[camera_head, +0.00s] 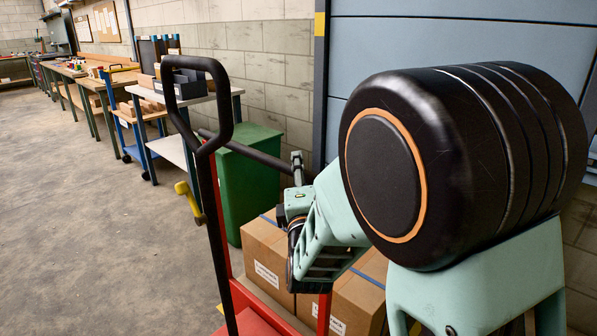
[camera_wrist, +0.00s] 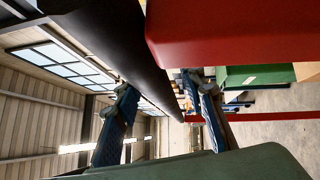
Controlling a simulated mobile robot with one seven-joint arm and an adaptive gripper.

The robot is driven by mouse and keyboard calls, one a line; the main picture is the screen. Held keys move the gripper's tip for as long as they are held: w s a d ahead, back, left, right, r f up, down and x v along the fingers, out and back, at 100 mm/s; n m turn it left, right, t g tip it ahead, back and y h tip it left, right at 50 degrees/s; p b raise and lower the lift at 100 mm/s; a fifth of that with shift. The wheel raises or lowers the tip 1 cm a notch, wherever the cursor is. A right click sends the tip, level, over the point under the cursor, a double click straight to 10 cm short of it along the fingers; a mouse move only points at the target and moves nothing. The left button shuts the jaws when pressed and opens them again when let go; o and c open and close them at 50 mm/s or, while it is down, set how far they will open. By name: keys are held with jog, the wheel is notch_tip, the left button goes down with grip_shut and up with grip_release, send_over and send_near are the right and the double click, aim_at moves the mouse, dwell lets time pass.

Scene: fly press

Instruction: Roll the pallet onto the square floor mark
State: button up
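In the head view, a red truck with a tall black loop handle (camera_head: 222,88) stands in the foreground. Cardboard boxes (camera_head: 268,257) are stacked beside its red base (camera_head: 262,322); the pallet itself is not clearly visible. My gripper (camera_head: 298,168) is at the right end of a dark bar (camera_head: 250,152), above the boxes. In the wrist view, my two fingers (camera_wrist: 165,108) stand apart, with a thick black bar (camera_wrist: 110,45) running diagonally to between them. I cannot tell whether they touch it. A red part (camera_wrist: 235,32) fills the top right. The square floor mark is not clearly seen.
A green bin (camera_head: 250,180) stands behind the bar, near the block wall. Workbenches and a blue trolley (camera_head: 135,135) line the wall. Open concrete floor (camera_head: 85,230) lies to the left. My arm covers the right side of the head view.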

jog(key=s, duration=0.7)
jog(key=shift+s+d+f, duration=0.15)
jog(key=shift+d+f, duration=0.3)
